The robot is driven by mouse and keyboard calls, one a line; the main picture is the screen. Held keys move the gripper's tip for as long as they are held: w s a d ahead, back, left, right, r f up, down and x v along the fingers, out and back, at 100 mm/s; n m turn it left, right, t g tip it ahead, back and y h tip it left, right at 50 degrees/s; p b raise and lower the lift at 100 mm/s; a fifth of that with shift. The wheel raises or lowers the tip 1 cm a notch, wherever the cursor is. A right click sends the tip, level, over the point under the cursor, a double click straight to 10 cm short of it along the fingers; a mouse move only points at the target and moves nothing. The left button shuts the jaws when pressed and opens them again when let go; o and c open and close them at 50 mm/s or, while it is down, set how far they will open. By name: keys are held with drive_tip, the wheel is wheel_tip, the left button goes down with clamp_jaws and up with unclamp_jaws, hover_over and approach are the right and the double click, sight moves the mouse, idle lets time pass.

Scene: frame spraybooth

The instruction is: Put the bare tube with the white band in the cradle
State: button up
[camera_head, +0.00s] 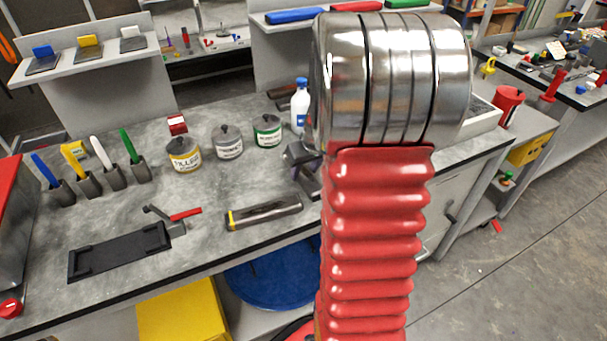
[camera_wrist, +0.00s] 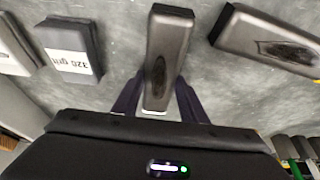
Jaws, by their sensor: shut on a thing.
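In the wrist view, my gripper (camera_wrist: 157,92) has its two dark fingers on either side of a grey metal tube (camera_wrist: 170,38). The tube has a dark smear on its upper face, and a thin whitish edge shows at its near end. I cannot tell whether it touches the bench. In the head view, my gripper (camera_head: 302,158) is partly hidden behind my red-sleeved arm, and I cannot make out the held tube. The black cradle (camera_head: 120,250) lies flat and empty at the bench's front left, with a red-handled clamp (camera_head: 180,214) beside it.
A second tube with a yellow band (camera_head: 265,212) lies between cradle and gripper; it also shows in the wrist view (camera_wrist: 268,42). Behind stand several paint cans (camera_head: 185,155) and a white bottle (camera_head: 300,105). Coloured-handled tools (camera_head: 105,172) stand left. A grit block (camera_wrist: 72,48) lies near the held tube.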

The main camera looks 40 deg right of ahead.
sight(305, 172)
drive_tip(key=shift+c, duration=0.6)
wheel_tip(305, 172, up, 10)
idle(0.7)
